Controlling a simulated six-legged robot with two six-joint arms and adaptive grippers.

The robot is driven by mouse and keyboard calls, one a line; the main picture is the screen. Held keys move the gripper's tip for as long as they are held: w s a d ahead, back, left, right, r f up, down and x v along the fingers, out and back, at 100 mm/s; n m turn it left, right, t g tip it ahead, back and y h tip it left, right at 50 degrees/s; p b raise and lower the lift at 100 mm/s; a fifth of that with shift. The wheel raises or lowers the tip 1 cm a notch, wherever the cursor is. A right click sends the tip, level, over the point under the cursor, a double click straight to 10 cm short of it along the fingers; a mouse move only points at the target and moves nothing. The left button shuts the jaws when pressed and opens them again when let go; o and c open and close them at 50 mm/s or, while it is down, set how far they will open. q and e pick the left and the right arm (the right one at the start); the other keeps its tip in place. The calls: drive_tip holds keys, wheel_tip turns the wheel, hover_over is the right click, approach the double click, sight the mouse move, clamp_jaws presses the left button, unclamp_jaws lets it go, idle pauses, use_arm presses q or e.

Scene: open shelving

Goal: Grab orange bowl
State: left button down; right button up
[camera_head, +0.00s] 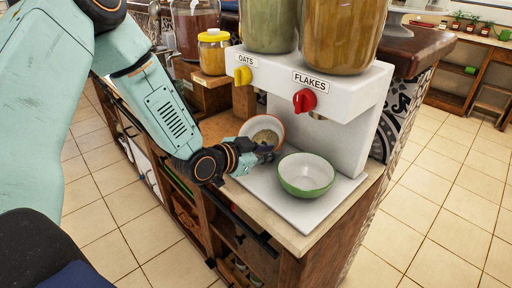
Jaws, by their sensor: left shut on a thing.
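The orange bowl (257,122) has an orange rim and a pale inside with some grainy brownish contents. It stands on the white base of the dispenser, under the yellow OATS knob. My left gripper (266,152) is at the bowl's near side and is shut on its edge; the fingers hide part of the near rim. My right gripper is not in view.
A green bowl (306,175), empty, stands just right of my left gripper. The white dispenser (345,135) with a red FLAKES knob (304,100) rises behind. Jars stand at the back left. Tiled floor lies open on both sides.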

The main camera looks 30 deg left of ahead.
use_arm(q)
drive_tip(key=shift+d+f, duration=0.15)
drive_tip(key=shift+d, duration=0.05)
drive_tip(key=shift+s, duration=0.1)
